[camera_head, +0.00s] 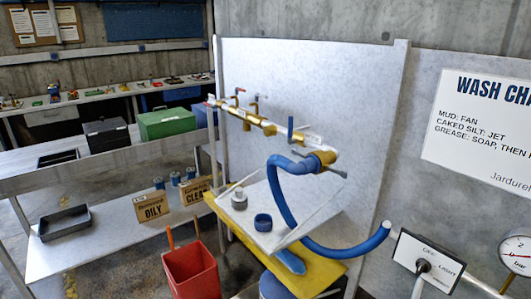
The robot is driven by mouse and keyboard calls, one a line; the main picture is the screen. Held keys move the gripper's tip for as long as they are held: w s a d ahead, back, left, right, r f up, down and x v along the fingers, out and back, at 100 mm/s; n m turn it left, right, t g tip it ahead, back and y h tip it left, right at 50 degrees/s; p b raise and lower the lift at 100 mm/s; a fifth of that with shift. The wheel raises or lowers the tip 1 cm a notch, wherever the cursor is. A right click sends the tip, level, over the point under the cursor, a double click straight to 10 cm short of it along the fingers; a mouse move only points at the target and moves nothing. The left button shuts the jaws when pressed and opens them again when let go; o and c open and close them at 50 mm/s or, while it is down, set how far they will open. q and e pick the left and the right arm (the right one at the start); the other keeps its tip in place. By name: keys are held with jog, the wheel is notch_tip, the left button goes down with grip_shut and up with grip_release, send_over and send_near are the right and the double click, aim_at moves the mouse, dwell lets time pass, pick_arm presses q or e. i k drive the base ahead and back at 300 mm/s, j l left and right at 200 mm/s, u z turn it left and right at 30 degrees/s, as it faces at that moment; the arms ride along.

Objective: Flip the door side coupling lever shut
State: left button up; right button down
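A brass coupling (323,158) joins the thick blue hose (282,190) to the end of the pipe on the pale wall panel. A thin grey lever (335,172) sticks out from the coupling toward the lower right, apart from the coupling body at its free end. I cannot tell from the picture which side is the door side. Neither of my grippers is in view.
A brass manifold (262,124) with small valve handles runs along the panel (310,75). A pressure gauge (517,254) stands at right. Space before the coupling looks open.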

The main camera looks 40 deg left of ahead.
aim_at(294, 152)
jog(key=u, duration=0.9)
